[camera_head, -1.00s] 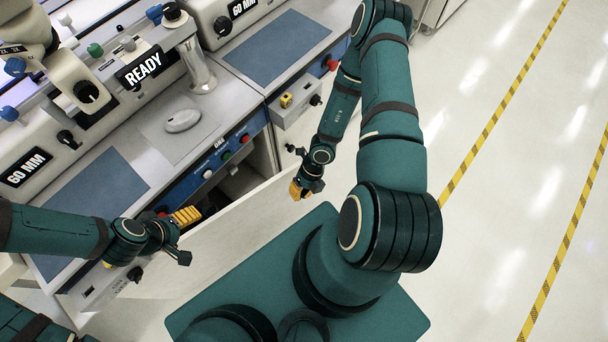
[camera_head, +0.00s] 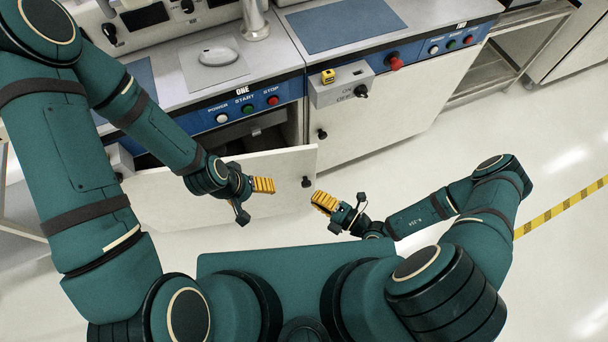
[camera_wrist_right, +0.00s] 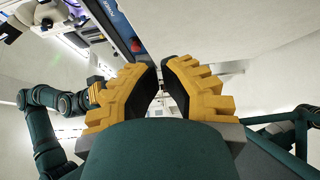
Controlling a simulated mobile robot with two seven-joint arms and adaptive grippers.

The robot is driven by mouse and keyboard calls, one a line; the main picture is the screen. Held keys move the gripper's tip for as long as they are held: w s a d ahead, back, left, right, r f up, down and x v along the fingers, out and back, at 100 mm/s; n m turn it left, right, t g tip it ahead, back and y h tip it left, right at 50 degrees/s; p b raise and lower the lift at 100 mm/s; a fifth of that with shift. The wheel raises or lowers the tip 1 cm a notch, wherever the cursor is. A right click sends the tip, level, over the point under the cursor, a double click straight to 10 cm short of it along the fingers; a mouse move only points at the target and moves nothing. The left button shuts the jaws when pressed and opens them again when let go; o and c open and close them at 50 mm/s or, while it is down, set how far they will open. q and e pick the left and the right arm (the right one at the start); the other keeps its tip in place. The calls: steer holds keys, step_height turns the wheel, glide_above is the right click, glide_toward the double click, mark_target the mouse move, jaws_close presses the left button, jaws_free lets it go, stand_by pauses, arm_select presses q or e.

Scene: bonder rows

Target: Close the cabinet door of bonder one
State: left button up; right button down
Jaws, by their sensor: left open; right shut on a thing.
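The white cabinet door (camera_head: 240,170) of bonder one stands ajar under the blue panel marked ONE (camera_head: 243,101). Its right side is swung out and a dark gap shows above it. A black knob (camera_head: 306,182) sits near its right edge. My left gripper (camera_head: 264,185) is open in front of the door's outer face; whether it touches is unclear. My right gripper (camera_head: 322,201) is just right of and below the knob, near the door's free edge.
The neighbouring bonder (camera_head: 400,105) has a closed white front, with a control box (camera_head: 341,88) jutting out at its left. My base is close below the door. Open floor (camera_head: 560,150) with a yellow-black line (camera_head: 560,208) lies to the right.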

steer(key=b, duration=0.2)
glide_toward(279, 163)
steer(key=x, duration=0.5)
steer(key=shift+a, duration=0.5)
steer(key=shift+w, duration=0.4)
steer(key=shift+w, duration=0.1)
